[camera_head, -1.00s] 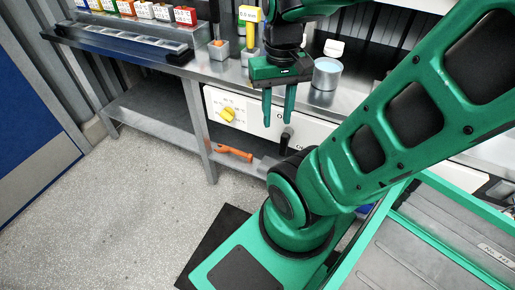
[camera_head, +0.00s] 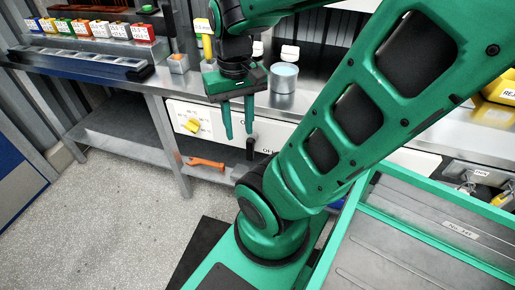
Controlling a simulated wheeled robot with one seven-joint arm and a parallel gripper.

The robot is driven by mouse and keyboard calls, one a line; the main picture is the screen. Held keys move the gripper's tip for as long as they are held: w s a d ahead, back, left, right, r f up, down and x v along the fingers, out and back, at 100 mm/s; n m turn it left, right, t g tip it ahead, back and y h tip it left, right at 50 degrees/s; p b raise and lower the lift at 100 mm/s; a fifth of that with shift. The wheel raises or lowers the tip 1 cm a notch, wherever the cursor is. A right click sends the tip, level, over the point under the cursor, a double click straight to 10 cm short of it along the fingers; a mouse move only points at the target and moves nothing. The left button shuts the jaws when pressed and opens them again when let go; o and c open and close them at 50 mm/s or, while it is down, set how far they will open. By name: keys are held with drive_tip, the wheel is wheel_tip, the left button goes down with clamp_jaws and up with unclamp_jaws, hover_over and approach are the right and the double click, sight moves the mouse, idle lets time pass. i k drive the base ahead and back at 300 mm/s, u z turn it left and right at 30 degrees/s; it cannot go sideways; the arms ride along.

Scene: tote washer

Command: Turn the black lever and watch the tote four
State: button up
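A black lever (camera_head: 250,148) stands upright on the front of a white panel (camera_head: 275,133) below the steel counter. A yellow knob (camera_head: 192,125) is on the same panel, further left. My gripper (camera_head: 238,136) points down in front of the panel, just left of and above the lever in the picture. Its two green fingers are apart with nothing between them. I cannot tell how far it is from the lever in depth. No tote marked four can be made out. Part of the panel's lettering is hidden behind my gripper and arm.
A metal pot (camera_head: 284,78) with light blue contents stands on the counter (camera_head: 180,82). An orange tool (camera_head: 206,163) lies on the lower shelf. Small coloured boxes (camera_head: 90,28) line the back left. Yellow bins (camera_head: 497,100) are at the right. Floor at left is clear.

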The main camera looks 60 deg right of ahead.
sight(252, 138)
drive_tip(key=k, duration=1.15)
drive_tip(key=z, duration=0.65)
